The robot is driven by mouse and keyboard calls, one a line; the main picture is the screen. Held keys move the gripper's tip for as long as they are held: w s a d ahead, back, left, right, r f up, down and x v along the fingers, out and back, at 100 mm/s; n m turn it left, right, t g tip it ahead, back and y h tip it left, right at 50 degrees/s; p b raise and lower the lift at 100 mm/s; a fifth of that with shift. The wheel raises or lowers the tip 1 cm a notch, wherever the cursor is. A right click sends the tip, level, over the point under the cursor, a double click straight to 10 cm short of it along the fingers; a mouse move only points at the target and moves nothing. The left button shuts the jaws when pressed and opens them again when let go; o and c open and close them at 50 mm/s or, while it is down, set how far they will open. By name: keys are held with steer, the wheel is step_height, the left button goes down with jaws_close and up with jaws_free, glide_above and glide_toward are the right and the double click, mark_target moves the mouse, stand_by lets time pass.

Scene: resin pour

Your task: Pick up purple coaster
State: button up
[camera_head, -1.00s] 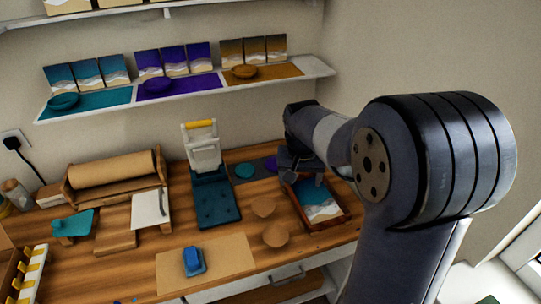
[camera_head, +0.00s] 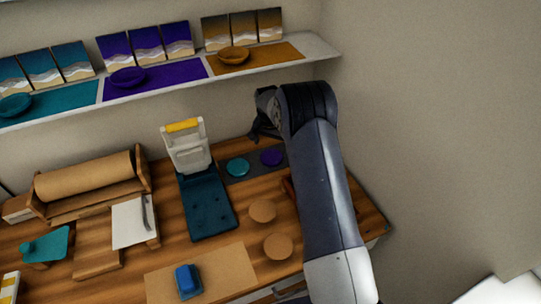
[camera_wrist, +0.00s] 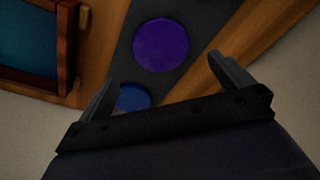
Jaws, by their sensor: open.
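The purple coaster (camera_head: 272,157) is a flat round disc on a dark grey strip at the back of the wooden counter. It shows whole in the wrist view (camera_wrist: 161,45), beyond my fingertips and apart from them. My gripper (camera_wrist: 163,78) is open and empty. In the head view my gripper (camera_head: 264,119) is near the wall, above and behind the coaster. A teal coaster (camera_head: 237,167) lies left of the purple one on the strip. In the wrist view a blue disc (camera_wrist: 132,97) shows near the left finger, partly hidden by my gripper.
A wooden-framed tray (camera_wrist: 66,40) is beside the strip; my arm mostly hides it in the head view. A press-like stand (camera_head: 207,208) is left of the coasters. Two round tan pieces (camera_head: 262,211) lie in front. A shelf (camera_head: 322,49) is above.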

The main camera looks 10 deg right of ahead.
mark_target(271, 157)
step_height(271, 157, down, 4)
steer(key=shift+a+f+p, duration=0.1)
steer(key=shift+a+p, duration=0.05)
steer(key=shift+p, duration=0.8)
steer(key=shift+w+f, duration=0.15)
steer(key=shift+f, duration=0.6)
steer(key=c, duration=1.1)
